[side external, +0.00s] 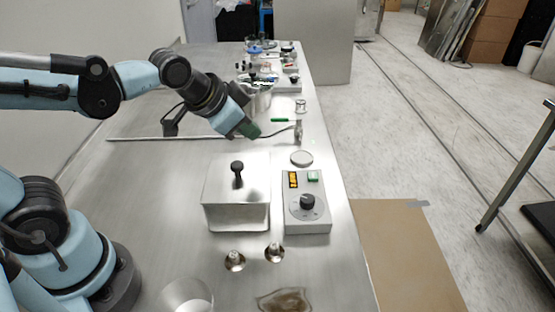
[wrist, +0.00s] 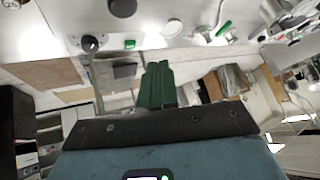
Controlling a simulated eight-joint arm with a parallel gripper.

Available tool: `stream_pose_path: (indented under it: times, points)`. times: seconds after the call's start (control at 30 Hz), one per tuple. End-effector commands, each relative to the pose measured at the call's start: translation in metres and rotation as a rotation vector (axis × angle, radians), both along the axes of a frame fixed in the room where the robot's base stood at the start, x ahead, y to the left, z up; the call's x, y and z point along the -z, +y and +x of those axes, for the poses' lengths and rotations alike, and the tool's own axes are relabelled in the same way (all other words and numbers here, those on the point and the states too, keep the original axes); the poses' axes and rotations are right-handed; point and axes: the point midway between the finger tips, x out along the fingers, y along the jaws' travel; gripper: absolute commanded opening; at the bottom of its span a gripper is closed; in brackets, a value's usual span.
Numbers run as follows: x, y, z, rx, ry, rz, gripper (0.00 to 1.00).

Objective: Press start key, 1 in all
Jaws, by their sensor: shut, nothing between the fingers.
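The control box (side external: 307,215) stands at the table's right side, with a black dial (side external: 307,201), a lit orange display (side external: 293,180) and a green key (side external: 313,177) at its far right corner. I cannot read a label on the key. The wrist view shows the dial (wrist: 90,43) and green key (wrist: 130,44) near the top. My gripper (side external: 252,132) is up and to the left of the key in the side view, apart from it. Its green fingers (wrist: 158,72) are together and empty in the wrist view.
A metal box with a black knob (side external: 237,168) stands left of the control box. A round dish (side external: 302,158) lies behind it. A green-handled tool (side external: 280,120) and several vessels stand farther back. Two small metal cups (side external: 235,261) (side external: 274,252) and a brown-stained dish (side external: 284,300) are in front.

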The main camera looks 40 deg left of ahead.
Motion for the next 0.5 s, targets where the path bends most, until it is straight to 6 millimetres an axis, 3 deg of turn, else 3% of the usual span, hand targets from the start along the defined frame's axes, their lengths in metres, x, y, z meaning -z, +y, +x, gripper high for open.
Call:
stream_pose_path:
  times: [0.3,0.5]
  points:
    - [0.0,-0.045,0.064,0.281,-0.082,0.183,0.0]
    - [0.006,-0.069,0.09,0.407,-0.124,0.271,0.0]
